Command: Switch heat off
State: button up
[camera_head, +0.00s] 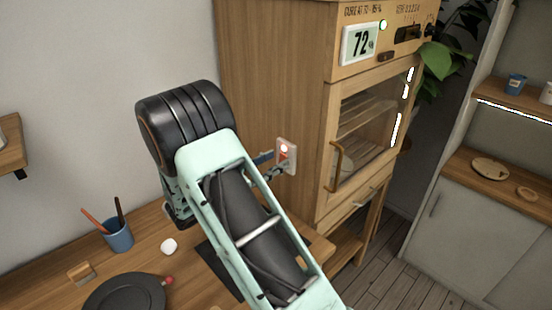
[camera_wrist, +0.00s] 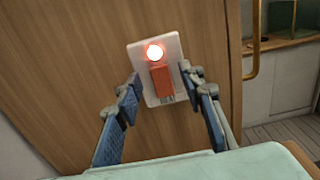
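The heat switch (camera_head: 286,155) is a white plate on the side of the wooden cabinet, with a lit red lamp. In the wrist view the switch plate (camera_wrist: 172,97) shows a glowing lamp (camera_wrist: 155,52) above an orange-red rocker (camera_wrist: 161,80). My gripper (camera_wrist: 160,92) is open, its two blue-padded fingers apart on either side of the lower plate. Nothing is between the fingers but the view of the switch. In the head view my gripper (camera_head: 268,168) is close to the switch, partly hidden by my arm. Whether it touches the plate I cannot tell.
The wooden cabinet (camera_head: 275,70) has a glass door with a brass handle (camera_head: 336,166) and a display (camera_head: 361,44) reading 72. Shelves stand at right.

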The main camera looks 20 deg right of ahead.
jog(key=shift+w+d, duration=0.25)
jog(key=shift+d, duration=0.35)
grip_shut()
jog(key=shift+f+h+b, duration=0.4)
jog(key=shift+f+b, duration=0.05)
jog(key=shift+b, duration=0.5)
jog(key=shift+a+f+t+h+b, duration=0.1)
jog(key=shift+f+t+h+b, duration=0.2)
jog(key=shift+h+b, duration=0.6)
jog(key=shift+t+b, duration=0.3)
jog(key=shift+b, duration=0.65)
jog(key=shift+s+r+h, duration=0.1)
jog(key=shift+r+h, duration=0.1)
jog(key=shift+h, duration=0.3)
